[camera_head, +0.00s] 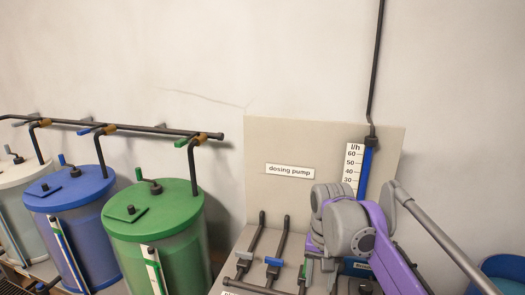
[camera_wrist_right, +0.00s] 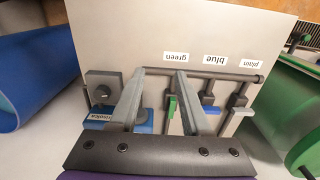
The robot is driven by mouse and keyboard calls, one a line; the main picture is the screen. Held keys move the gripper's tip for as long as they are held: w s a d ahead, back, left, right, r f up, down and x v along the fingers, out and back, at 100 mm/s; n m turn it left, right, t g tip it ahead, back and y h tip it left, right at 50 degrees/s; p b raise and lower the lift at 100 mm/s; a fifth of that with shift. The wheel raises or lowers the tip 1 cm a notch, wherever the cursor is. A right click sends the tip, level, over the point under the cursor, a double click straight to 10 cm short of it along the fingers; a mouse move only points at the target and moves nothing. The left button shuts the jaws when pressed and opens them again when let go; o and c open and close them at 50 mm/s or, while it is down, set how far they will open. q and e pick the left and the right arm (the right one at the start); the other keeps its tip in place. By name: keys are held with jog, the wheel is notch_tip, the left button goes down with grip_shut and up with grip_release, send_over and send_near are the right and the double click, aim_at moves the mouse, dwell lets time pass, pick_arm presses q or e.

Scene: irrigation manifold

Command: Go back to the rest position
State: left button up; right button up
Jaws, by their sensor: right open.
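My right arm (camera_head: 375,235), purple and grey, comes in from the lower right of the head view and reaches over the dosing pump bench. Its gripper is mostly hidden there behind the wrist. In the right wrist view my right gripper (camera_wrist_right: 158,88) shows two grey fingers spread apart with nothing between them. My left gripper is not in view.
A panel labelled dosing pump (camera_head: 290,171) stands behind the bench, with a blue l/h gauge (camera_head: 366,170). Blue (camera_head: 75,195) and green (camera_head: 150,212) tanks stand left under a dark pipe (camera_head: 110,127). A blue tub (camera_head: 508,268) is at right. The space above is clear.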

jog(key=s+d+f+n+t, duration=0.1)
jog(key=s+d+f+t, duration=0.1)
jog(key=s+f, duration=0.5)
jog(key=s+d+f+n+t, duration=0.2)
jog(key=s+f, duration=0.6)
jog(key=s, duration=0.6)
jog(key=shift+d+f+t+p, duration=0.25)
jog(key=shift+t+p, duration=0.15)
jog(key=shift+t, duration=0.3)
